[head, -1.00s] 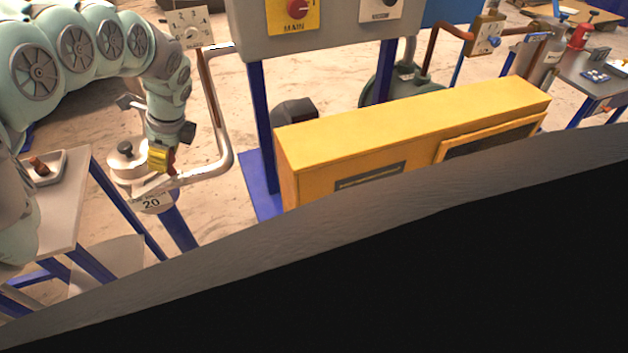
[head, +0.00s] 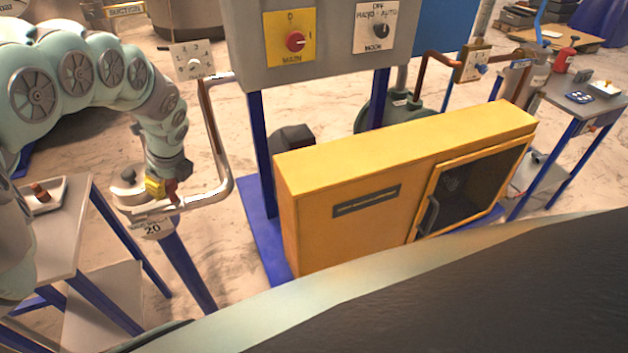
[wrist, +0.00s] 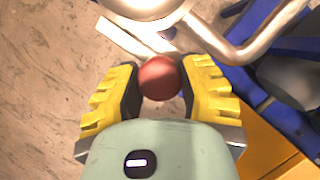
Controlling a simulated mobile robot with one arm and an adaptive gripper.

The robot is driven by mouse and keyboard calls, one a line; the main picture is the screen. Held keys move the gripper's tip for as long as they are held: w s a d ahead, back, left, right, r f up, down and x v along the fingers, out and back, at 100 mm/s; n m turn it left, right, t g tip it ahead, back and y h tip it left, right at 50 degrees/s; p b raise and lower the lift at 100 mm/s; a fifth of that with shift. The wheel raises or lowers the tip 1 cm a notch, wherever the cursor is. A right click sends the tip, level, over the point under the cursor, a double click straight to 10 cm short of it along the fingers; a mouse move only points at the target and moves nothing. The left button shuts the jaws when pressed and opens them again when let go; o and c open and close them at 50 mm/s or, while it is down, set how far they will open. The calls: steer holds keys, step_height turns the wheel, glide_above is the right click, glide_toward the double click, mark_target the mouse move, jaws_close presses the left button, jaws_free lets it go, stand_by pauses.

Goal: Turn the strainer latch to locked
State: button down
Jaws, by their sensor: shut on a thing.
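The strainer (head: 130,188) is a round metal body on a blue post, with a tag reading 20 below it. It also shows at the top of the wrist view (wrist: 145,6). Its latch lever ends in a red ball knob (wrist: 160,77); a pale metal bar (wrist: 140,40) runs beside the strainer body. My gripper (head: 165,188) is at the right side of the strainer. In the wrist view my gripper (wrist: 160,85) has its yellow-backed fingers on either side of the red knob, shut on it. The latch's lock markings cannot be read.
A bent pipe (head: 215,185) runs up beside the strainer to a numbered dial plate (head: 192,61). A yellow cabinet (head: 340,240) stands to the right, under a grey control panel (head: 340,45). A side table (head: 70,215) stands at the left.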

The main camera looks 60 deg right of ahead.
steer(key=shift+w, duration=0.1)
steer(key=c, duration=0.8)
jaws_free()
steer(key=shift+w, duration=0.1)
steer(key=o, duration=0.3)
